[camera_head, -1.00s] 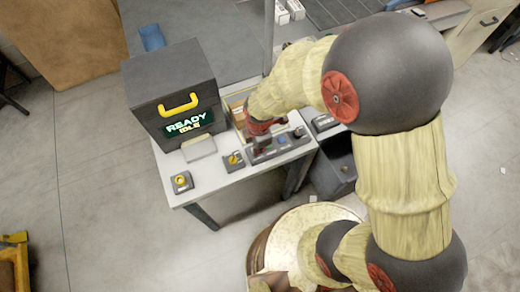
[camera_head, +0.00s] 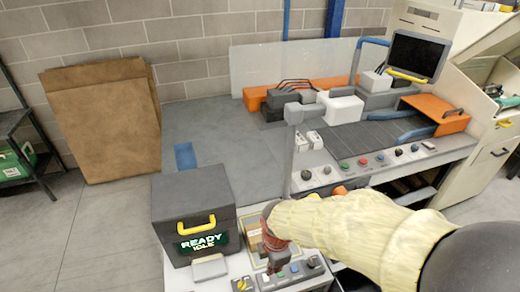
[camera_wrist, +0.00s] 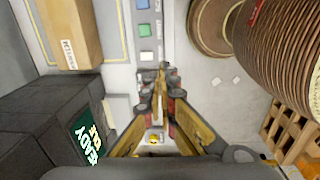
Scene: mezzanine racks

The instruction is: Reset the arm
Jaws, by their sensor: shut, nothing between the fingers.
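My arm reaches in from the lower right of the head view to the small white table. My gripper (camera_wrist: 160,75) is over the table's front part in the wrist view, with its fingertips together and nothing between them. In the head view the gripper (camera_head: 272,262) is small and partly hidden by my own arm. Below it is a panel with coloured buttons (camera_wrist: 145,30), which also shows in the head view (camera_head: 292,273).
A dark box with a yellow handle and a "READY IDLE" display (camera_head: 195,215) stands left of the gripper. A cardboard box (camera_wrist: 70,32) lies beside the button panel. Behind are a conveyor (camera_head: 365,138) and a monitor (camera_head: 415,55). Open floor is at left.

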